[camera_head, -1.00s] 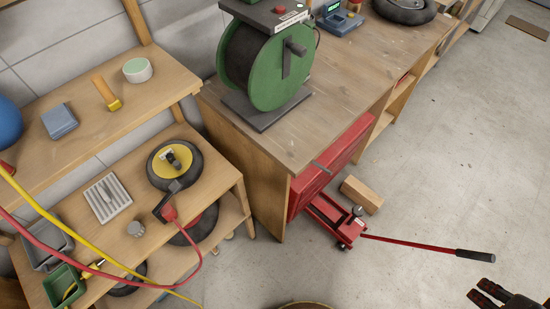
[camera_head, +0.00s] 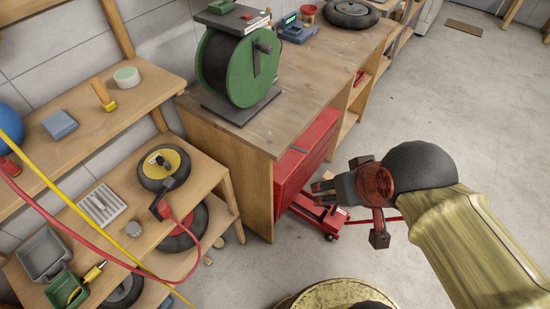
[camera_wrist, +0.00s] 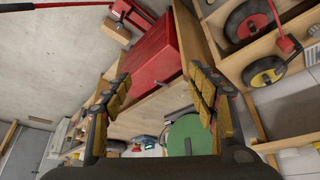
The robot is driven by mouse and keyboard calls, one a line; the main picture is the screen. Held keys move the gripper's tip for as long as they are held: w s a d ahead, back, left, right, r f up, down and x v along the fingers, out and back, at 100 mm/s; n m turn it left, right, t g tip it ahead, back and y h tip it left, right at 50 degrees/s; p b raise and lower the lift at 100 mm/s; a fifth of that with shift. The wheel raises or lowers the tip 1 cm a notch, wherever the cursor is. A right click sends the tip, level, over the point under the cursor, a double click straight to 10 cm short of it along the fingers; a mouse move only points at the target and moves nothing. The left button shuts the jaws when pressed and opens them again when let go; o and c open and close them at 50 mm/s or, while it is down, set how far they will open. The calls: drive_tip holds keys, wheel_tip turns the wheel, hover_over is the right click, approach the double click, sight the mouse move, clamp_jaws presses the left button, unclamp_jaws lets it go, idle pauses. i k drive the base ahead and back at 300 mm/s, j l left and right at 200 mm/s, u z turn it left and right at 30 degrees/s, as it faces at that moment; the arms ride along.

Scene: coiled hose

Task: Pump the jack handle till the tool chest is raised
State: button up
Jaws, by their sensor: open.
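The red tool chest (camera_head: 303,165) sits under the workbench overhang in the head view and also shows in the wrist view (camera_wrist: 150,55). The low red floor jack (camera_head: 328,222) stands at its lower front edge. The thin red jack handle (camera_head: 394,219) runs right and passes behind my arm, which hides its grip end. In the wrist view the jack (camera_wrist: 115,30) and part of its handle (camera_wrist: 65,5) are at the top left. My gripper (camera_head: 319,191) is in front of the chest, above the jack in the picture. Its fingers (camera_wrist: 160,73) are apart with nothing between them.
The workbench (camera_head: 285,110) carries a green hose reel (camera_head: 232,70). Shelves (camera_head: 90,185) with wheels and small items stand at left, with red and yellow hoses crossing in front. A wooden block (camera_wrist: 142,10) lies near the jack. The floor at right (camera_head: 455,80) is clear.

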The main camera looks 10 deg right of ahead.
sight(393, 220)
drive_tip(key=z, duration=1.2)
drive_tip(key=i+z, duration=0.35)
drive_tip(key=i, duration=0.2)
